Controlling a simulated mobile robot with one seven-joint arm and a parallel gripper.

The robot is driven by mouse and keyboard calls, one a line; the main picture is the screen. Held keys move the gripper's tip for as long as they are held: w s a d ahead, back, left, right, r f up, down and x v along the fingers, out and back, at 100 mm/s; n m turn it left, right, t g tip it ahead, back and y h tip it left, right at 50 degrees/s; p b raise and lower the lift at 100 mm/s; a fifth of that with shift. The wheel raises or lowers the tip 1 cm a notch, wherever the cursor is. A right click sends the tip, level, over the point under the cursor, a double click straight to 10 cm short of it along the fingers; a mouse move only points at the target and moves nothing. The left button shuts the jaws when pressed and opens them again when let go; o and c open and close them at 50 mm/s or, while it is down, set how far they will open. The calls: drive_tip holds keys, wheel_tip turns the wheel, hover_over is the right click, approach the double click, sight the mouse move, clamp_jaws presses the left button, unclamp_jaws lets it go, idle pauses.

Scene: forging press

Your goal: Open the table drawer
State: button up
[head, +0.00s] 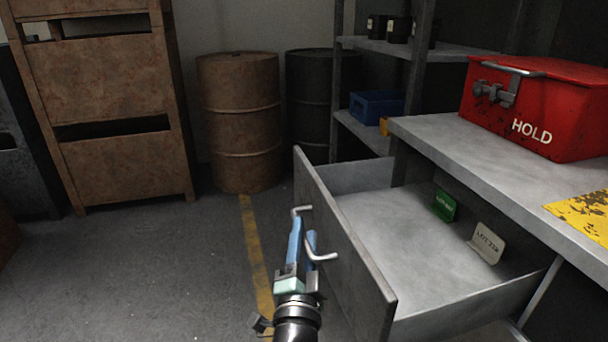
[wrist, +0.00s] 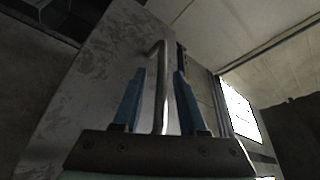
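The table drawer (head: 345,245) stands pulled well out from under the grey table (head: 430,145), with its inside in view. Its front also shows in the wrist view (wrist: 110,55). The metal bar handle (head: 325,257) is on the drawer's front panel. My gripper (head: 303,235) is at the handle. In the wrist view, the blue fingers (wrist: 160,75) stand apart on either side of the handle bar (wrist: 161,90), with a gap on both sides. In the head view, the fingers hide the middle of the handle.
A green tag (head: 445,205) and a pale tag (head: 487,243) stand in the drawer. A red box marked HOLD (head: 540,105) sits on the table. Rusty barrel (head: 240,125) and brown cabinet (head: 110,100) stand behind. The floor (head: 150,260) left of the drawer is clear.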

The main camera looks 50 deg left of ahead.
idle(0.3)
drive_tip(key=b+v, duration=0.3)
drive_tip(key=v, duration=1)
drive_tip(key=shift+b, duration=0.35)
